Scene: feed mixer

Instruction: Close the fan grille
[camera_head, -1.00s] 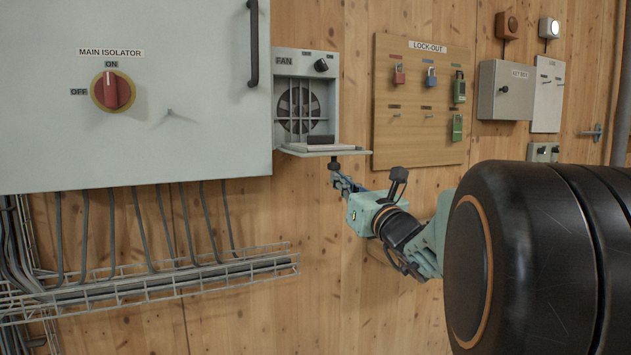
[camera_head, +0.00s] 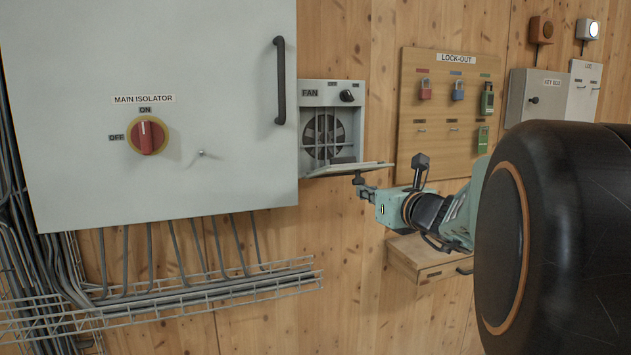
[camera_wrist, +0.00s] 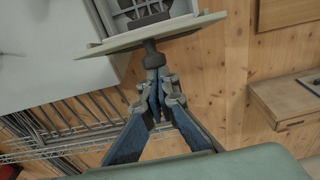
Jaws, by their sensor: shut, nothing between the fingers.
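The fan unit (camera_head: 326,126) is a grey box to the right of the big cabinet, with a round fan behind bars. Its grille (camera_head: 350,170) is a pale flap that stands out from the bottom of the unit, open and slightly tilted. It also shows in the wrist view (camera_wrist: 190,29). A dark knob (camera_wrist: 153,56) sticks out from the flap's underside. My gripper (camera_wrist: 158,82) is below the flap, fingertips close together at the knob; I cannot tell whether they touch it. Nothing shows between the fingers.
The grey cabinet (camera_head: 70,100) with a red isolator switch (camera_head: 147,136) and dark handle (camera_head: 280,80) stands left of the fan. The lock-out board (camera_head: 428,150) is to the right. A wire cable tray (camera_head: 200,300) runs below left. A small wooden box (camera_head: 415,262) is below right.

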